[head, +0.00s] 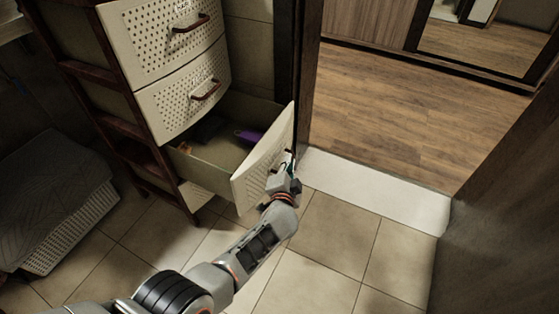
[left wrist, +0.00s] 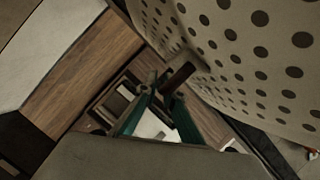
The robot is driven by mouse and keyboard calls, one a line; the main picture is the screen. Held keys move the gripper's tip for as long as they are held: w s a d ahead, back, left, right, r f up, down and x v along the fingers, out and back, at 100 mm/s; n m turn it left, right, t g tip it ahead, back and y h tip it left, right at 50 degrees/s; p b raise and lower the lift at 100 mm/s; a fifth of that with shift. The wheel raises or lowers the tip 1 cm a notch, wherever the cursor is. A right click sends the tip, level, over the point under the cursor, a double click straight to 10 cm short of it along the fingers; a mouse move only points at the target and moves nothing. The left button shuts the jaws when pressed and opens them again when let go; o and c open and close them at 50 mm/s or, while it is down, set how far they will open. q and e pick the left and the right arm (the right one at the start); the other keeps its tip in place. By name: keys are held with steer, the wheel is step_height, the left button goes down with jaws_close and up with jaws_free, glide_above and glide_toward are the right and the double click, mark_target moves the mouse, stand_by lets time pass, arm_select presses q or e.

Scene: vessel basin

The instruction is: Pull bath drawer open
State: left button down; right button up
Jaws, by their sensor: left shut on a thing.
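The bath drawer (head: 266,156) is a cream, perforated drawer low in the drawer unit, and it stands well open, with its inside showing. My left gripper (head: 286,167) is at the outer face of this drawer, shut on its handle. In the left wrist view the gripper fingers (left wrist: 160,92) close around the brown handle (left wrist: 178,77), beside the perforated drawer front (left wrist: 245,50). The handle is mostly hidden by the gripper in the head view. My right gripper is not in view.
Two shut drawers (head: 160,38) with brown handles sit above. A purple item (head: 249,136) lies inside the open drawer. A wicker-like basket with a grey cover (head: 52,200) stands at left. A doorway with a white threshold (head: 375,190) is at right; tiled floor in front is clear.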

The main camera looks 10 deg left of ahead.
arm_select(q)
steer(key=shift+s+d+f, duration=0.15)
steer(key=shift+s+d, duration=0.2)
steer(key=shift+d, duration=0.4)
steer(key=c, duration=2.2)
jaws_free()
steer(key=shift+o, duration=0.2)
steer(key=shift+d, duration=0.15)
